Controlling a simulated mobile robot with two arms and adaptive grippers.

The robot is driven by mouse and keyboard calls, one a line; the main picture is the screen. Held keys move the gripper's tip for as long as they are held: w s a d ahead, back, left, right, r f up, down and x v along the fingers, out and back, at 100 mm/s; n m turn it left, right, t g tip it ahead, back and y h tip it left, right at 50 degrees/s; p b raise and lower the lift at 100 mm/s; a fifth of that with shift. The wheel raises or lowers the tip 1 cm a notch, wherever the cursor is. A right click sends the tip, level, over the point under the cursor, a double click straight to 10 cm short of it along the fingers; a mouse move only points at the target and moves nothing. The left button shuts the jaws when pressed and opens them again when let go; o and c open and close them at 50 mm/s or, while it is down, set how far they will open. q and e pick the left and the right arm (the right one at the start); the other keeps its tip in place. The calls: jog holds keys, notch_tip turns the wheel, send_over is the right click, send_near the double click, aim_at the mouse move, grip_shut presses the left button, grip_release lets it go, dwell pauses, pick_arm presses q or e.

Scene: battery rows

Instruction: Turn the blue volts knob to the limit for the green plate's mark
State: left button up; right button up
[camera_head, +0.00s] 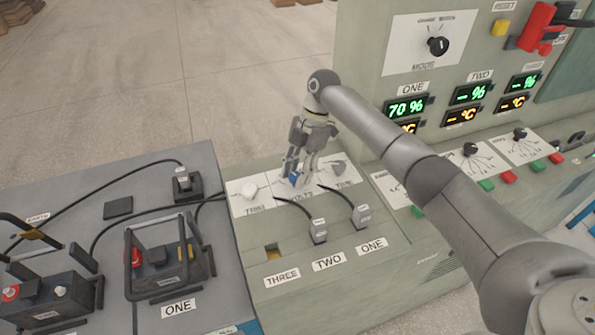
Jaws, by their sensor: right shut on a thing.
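The blue volts knob (294,178) is on the white strip of the charger's low front panel, in the middle of the head view. My right gripper (297,174) reaches down over it from above and is shut on it. The fingers hide most of the knob, so I cannot tell where it points. The volts label (302,197) is partly covered. I cannot make out a green plate or its mark. My left gripper is not in view.
A white knob (249,190) sits left of the blue one and a grey knob (338,166) right of it. Two plugs with cables stand in front, labelled TWO (318,231) and ONE (361,215). Batteries stand on the grey bench (165,220) at left.

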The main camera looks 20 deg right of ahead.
jog(key=o, duration=1)
jog(key=v, duration=1.2)
jog(key=shift+a+f, duration=0.1)
jog(key=shift+f, duration=0.05)
